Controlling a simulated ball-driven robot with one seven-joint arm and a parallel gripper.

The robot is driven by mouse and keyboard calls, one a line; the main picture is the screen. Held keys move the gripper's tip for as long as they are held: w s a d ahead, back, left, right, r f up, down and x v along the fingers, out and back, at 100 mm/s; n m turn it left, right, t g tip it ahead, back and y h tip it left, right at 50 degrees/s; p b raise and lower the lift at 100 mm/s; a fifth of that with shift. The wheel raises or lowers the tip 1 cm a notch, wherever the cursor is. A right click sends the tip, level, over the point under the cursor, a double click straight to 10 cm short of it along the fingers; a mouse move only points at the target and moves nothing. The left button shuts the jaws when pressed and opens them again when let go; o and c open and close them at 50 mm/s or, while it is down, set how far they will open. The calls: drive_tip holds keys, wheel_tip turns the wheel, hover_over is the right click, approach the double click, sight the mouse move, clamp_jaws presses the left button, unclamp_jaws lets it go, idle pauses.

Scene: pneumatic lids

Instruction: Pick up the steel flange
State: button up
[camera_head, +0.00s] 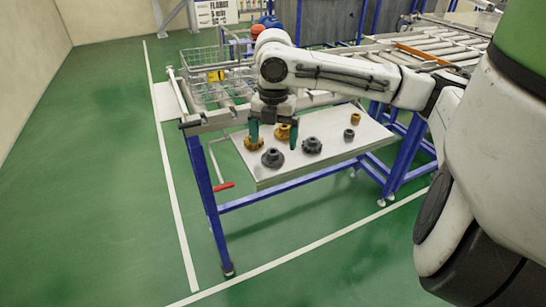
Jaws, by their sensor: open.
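A dark grey flanged part (272,158), which looks like the steel flange, sits near the front left of the light shelf. A second dark grey round part (312,146) sits to its right; at this size I cannot tell for sure which is the flange. My gripper (273,137) points down over the shelf's left part, with its two green fingers spread and nothing visible held between them. It appears just behind the nearer grey part. A brass flanged part (254,143) is by the left finger, and another brass part (283,132) is partly hidden by the right finger.
A small dark part (349,135) and a small brass part (356,119) stand further right on the shelf (340,154). A red handle (223,187) hangs below. Green floor in front is clear.

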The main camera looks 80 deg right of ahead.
sight(273, 151)
drive_tip(key=f, duration=0.4)
drive_tip(key=shift+a+f, duration=0.15)
drive_tip(key=shift+a, duration=0.1)
drive_tip(key=c, duration=1.3)
